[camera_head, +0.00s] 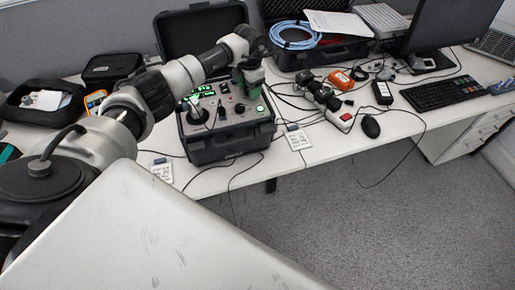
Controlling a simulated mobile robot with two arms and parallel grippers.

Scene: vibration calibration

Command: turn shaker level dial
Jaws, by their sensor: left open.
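The shaker control unit (228,141) is a dark, open case on the white table, with a grey panel facing up. The panel carries several knobs, switches and lit green displays. A dark knob (240,108) shows on its right part, but I cannot tell which knob is the level dial. My left gripper (249,88) is open over the panel's back right part, pointing down. It hides part of the panel behind it, and I cannot tell whether it touches a knob. My right gripper is not in view.
An open case with a blue cable coil (293,36) stands behind. Cables, small devices and a red-switch power strip (342,120) lie right of the unit. A mouse (370,127), keyboard (444,92) and monitor (449,25) are further right. Black pouches (112,67) lie left.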

